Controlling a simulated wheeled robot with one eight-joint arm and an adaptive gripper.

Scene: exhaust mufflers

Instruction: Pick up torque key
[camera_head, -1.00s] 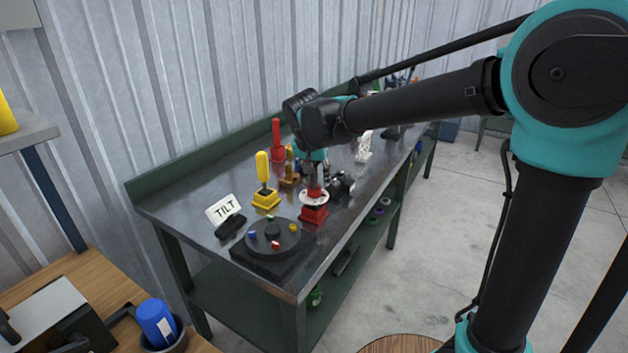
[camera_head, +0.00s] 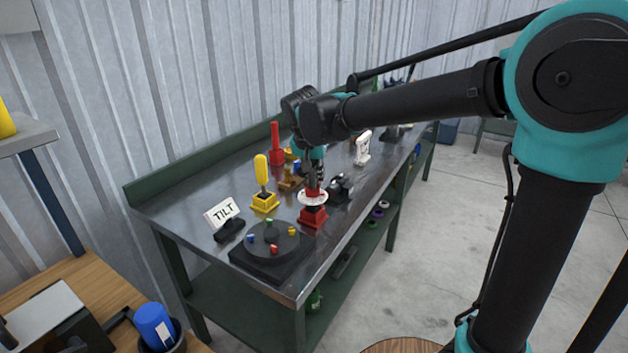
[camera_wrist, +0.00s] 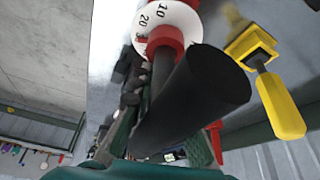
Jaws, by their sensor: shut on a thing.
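The torque key stands upright at the front edge of the green workbench, with a white dial (camera_head: 312,198) above a red base (camera_head: 313,217). In the wrist view its thick black handle (camera_wrist: 195,100) rises toward the camera from a red collar (camera_wrist: 165,40), and the white numbered dial (camera_wrist: 168,17) lies beyond. My gripper (camera_head: 316,176) points down from above and is shut on the handle. Its fingers lie along the handle's sides in the wrist view, partly hidden by it. I cannot tell any gap between the key and its base.
A yellow-handled tool (camera_head: 263,182) in a yellow base stands to the left. Nearer are a black turntable (camera_head: 273,245) with colored pegs and a TILT sign (camera_head: 222,213). A dark device (camera_head: 341,188) sits close on the right. A red upright tool (camera_head: 276,145) stands behind.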

